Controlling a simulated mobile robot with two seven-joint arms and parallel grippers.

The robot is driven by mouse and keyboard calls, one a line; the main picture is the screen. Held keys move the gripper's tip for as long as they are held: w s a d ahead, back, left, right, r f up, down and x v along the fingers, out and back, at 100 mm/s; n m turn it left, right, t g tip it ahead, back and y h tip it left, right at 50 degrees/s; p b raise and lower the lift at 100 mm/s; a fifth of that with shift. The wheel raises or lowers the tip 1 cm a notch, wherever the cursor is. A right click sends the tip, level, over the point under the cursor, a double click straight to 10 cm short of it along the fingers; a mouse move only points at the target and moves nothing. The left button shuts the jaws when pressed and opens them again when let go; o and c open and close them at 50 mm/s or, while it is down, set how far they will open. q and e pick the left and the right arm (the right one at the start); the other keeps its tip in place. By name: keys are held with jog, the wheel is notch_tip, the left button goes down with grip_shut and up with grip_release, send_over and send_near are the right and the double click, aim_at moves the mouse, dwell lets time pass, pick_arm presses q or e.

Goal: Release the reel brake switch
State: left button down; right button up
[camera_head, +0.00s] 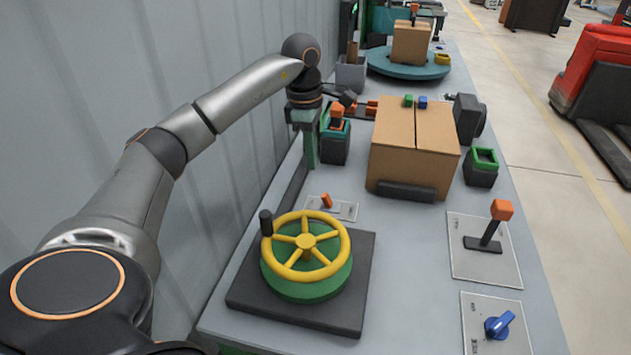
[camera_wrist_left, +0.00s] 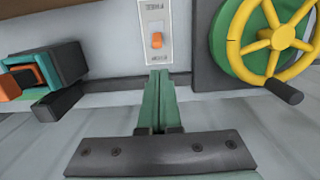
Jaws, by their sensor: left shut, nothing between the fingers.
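A small orange switch (camera_head: 327,200) sits on a pale labelled plate (camera_head: 346,212) behind the yellow handwheel. In the left wrist view the switch (camera_wrist_left: 156,40) is on its plate (camera_wrist_left: 154,12), straight beyond my fingertips. I take it to be the reel brake switch, though its label is too small to read. My left gripper (camera_head: 311,163) points down, shut and empty, at the left edge of the bench, behind and left of the switch. In the left wrist view its green fingers (camera_wrist_left: 159,74) are together, with a gap to the switch. My right gripper is not in view.
The yellow handwheel (camera_head: 306,245) with a black crank knob stands close by on a dark base. A cardboard box (camera_head: 412,150) is behind the plate. An orange-topped lever (camera_head: 501,211) and blue knob (camera_head: 498,325) are on the right. A grey wall (camera_head: 100,80) runs along the left.

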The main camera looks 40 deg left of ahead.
aim_at(326, 195)
pick_arm(q)
jog(key=f, duration=1)
jog(key=shift+w+d, duration=0.25)
jog(key=shift+d, duration=0.1)
jog(key=shift+w+d+r+p, duration=0.15)
jog(key=shift+d+r+p, duration=0.15)
jog(key=shift+p, duration=0.05)
jog(key=shift+w+d+r, duration=0.15)
jog(key=shift+d, duration=0.05)
jog(key=shift+w+d+r+p, duration=0.2)
jog(key=shift+w+d+p, duration=0.1)
jog(key=shift+d+p, duration=0.2)
jog(key=shift+f, duration=0.1)
jog(key=shift+r+p, duration=0.55)
jog(key=shift+r, duration=0.3)
jog(key=shift+s, duration=0.1)
